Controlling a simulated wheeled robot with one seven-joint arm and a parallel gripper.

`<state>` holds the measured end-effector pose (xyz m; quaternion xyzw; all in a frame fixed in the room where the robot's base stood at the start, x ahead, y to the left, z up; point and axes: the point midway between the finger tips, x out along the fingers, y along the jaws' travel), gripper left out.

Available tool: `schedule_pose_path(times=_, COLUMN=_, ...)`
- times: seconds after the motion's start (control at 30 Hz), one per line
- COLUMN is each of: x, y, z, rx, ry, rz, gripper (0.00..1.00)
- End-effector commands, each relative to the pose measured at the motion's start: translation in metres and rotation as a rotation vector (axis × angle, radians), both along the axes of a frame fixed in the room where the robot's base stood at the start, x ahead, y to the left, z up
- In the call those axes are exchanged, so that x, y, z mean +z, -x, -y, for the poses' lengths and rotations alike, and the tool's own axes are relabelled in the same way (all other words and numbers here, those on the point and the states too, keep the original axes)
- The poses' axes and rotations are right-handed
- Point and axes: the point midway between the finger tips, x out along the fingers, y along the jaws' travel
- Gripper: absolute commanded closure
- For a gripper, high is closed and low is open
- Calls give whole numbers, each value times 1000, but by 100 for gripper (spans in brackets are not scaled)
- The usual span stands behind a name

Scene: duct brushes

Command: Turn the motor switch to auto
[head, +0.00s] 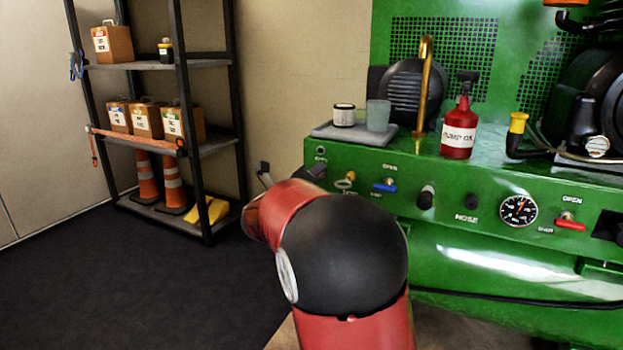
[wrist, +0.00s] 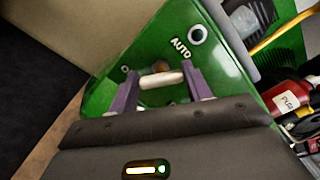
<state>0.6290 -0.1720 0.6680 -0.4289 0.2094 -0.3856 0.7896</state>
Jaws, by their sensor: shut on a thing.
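The motor switch shows in the wrist view as a pale bar-shaped handle (wrist: 162,79) on a brownish hub, set in the green panel (wrist: 221,68). The printed word AUTO (wrist: 181,48) is above and to the right of the handle. My gripper (wrist: 161,75) has its two purple fingers at the two ends of the handle and is shut on it.
A round dark-centred fitting (wrist: 198,34) sits beside the AUTO label. To the right on the panel are a blue-handled valve (head: 384,187), a gauge (head: 519,210) and a red-handled valve (head: 570,225). A red pump oil bottle (head: 459,134) stands on top. The floor at left is clear.

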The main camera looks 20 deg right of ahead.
Motion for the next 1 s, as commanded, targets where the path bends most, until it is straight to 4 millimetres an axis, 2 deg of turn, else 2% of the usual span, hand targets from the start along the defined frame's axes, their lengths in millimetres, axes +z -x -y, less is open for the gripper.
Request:
schedule_pose_path(times=0.5, x=-1, y=-1, z=-1, rx=1, ry=265, rz=-342, gripper=74)
schedule_pose_path(times=1.0, x=-4, y=-1, z=-1, rx=2, ry=361, rz=-466, gripper=74)
